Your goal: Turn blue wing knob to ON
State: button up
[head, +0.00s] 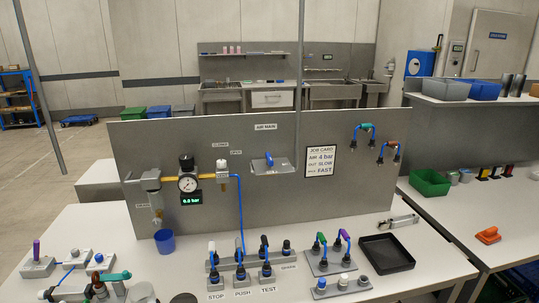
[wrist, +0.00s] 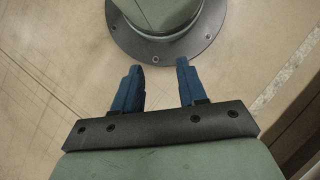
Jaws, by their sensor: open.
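A blue wing knob (head: 269,159) sits on a grey plate on the upright grey panel (head: 340,205) in the head view, below the AIR MAIN label (head: 265,126). It is small, its wing looks roughly upright and slightly tilted, and I cannot read any ON mark beside it. My gripper (wrist: 159,67) shows only in the wrist view. Its two blue fingers are apart with nothing between them, over the bare floor and far from the knob. My gripper does not show in the head view.
Left of the knob are a gauge (head: 188,183), a 0.0 bar display (head: 191,198) and a blue hose (head: 241,205). A job card (head: 321,161) is to its right. Several levers stand in front. A black tray (head: 386,253) is at right. The panel around the knob is clear.

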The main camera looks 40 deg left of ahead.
jog(key=w+d+r+m+t+h, duration=0.15)
jog(key=w+r, duration=0.25)
jog(key=w, duration=0.8)
jog(key=w+d+r+t+h, duration=0.1)
jog(key=w+d+r, duration=0.25)
jog(key=w, duration=0.75)
jog(key=w+d+r+m+t+h, duration=0.15)
jog(key=w+r, duration=0.25)
jog(key=w, duration=0.8)
jog(key=w+d+r+m+t+h, duration=0.1)
jog(key=w+r+m+t, duration=0.1)
jog(key=w+r, duration=1.3)
jog(key=w+d+r+m+t+h, duration=0.1)
jog(key=w+d+r+h, duration=0.1)
jog(key=w+r, duration=1.25)
jog(key=s+a+r+n+t+y, duration=0.2)
jog(key=a+r+n, duration=0.1)
jog(key=a+r, duration=1.35)
notch_tip(320, 180, up, 31)
jog(key=n+y, duration=0.8)
jog(key=n, duration=0.4)
send_over(269, 156)
jog(key=s+d, duration=0.4)
jog(key=shift+t, duration=0.4)
jog(key=x, duration=1.3)
jog(key=shift+w+a+f, duration=0.1)
jog(key=shift+a, duration=0.1)
